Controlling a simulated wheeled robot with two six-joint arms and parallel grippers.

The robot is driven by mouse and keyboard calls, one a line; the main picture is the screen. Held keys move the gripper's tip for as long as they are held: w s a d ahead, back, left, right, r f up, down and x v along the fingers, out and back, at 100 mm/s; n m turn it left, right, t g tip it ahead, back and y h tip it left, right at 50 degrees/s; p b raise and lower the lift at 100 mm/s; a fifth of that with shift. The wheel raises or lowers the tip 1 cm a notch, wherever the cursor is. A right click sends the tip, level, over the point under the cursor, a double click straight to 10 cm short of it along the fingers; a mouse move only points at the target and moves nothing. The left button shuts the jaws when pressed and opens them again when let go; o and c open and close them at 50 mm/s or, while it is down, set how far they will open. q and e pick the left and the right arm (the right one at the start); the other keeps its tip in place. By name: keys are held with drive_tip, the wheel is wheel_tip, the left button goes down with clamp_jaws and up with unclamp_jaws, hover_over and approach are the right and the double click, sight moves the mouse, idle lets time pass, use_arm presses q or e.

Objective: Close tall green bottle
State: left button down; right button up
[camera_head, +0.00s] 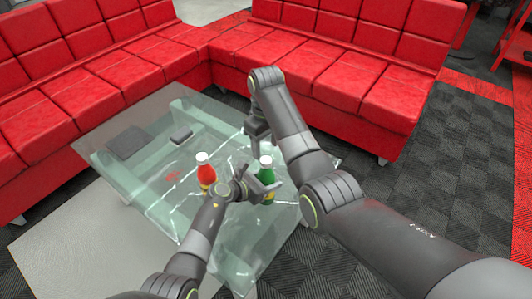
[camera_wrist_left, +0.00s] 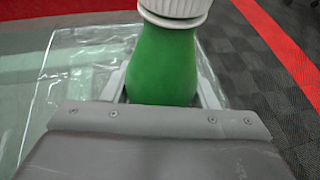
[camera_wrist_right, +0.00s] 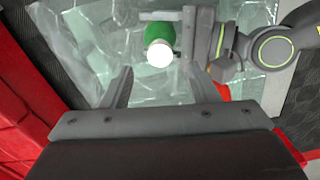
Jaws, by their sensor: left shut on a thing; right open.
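The green bottle (camera_head: 268,181) stands upright on the glass table, with a white ribbed cap (camera_wrist_left: 175,7) at its top. I cannot tell whether the cap is tight. My left gripper (camera_head: 264,189) is shut around the green body, below the cap; the green body (camera_wrist_left: 163,65) fills the space between its fingers in the left wrist view. My right gripper (camera_head: 257,140) is open and empty, pointing down above and beside the bottle. In the right wrist view the white cap (camera_wrist_right: 159,53) lies just beyond the gap between its open fingers (camera_wrist_right: 156,82), apart from them.
A red bottle (camera_head: 206,177) with a white cap stands left of the green one, near my left wrist. A red sofa (camera_head: 330,75) lines the back.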

drive_tip(key=shift+r, duration=1.2)
use_arm(q)
drive_tip(key=shift+c, duration=2.4)
unclamp_jaws()
drive_tip(key=shift+s+a+r, duration=0.15)
drive_tip(key=shift+a, duration=0.05)
use_arm(e)
drive_tip(key=shift+r, duration=0.2)
use_arm(q)
drive_tip(key=p+v, duration=0.4)
drive_tip(key=v, duration=1.2)
drive_tip(key=shift+s+a+p, duration=0.25)
drive_tip(key=shift+s+p, duration=0.1)
drive_tip(key=shift+p, duration=0.05)
use_arm(e)
wheel_tip(320, 180, up, 4)
drive_tip(key=shift+r, duration=0.2)
